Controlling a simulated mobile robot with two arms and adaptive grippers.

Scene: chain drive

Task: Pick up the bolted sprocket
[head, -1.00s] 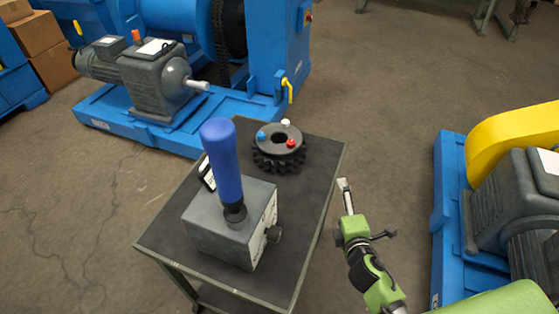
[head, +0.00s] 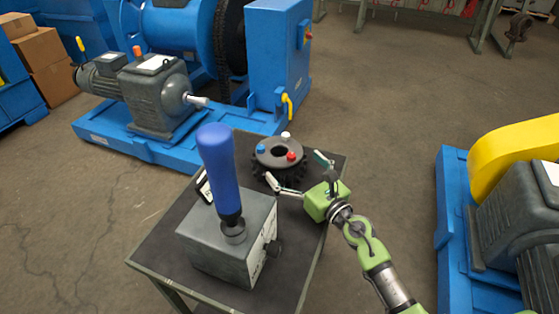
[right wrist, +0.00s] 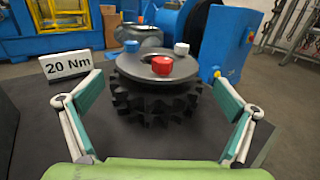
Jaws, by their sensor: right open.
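The bolted sprocket (head: 281,158) is a dark toothed double wheel with a central hole and blue, white and red bolt heads on top. It lies flat on the dark cart top (head: 182,230), toward its far end. In the right wrist view the sprocket (right wrist: 155,95) sits straight ahead, between and just beyond the fingers. My right gripper (head: 293,170) is open and empty at the sprocket's near right side, its fingers spread wide, with the fingertips (right wrist: 162,100) on either side of it. My left gripper is not in view.
A grey box with a blue handle (head: 220,170) stands on the cart, left of my right arm. A "20 Nm" sign (right wrist: 67,65) stands left of the sprocket. A blue machine (head: 160,130) is behind the cart, and another machine (head: 450,200) is at right.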

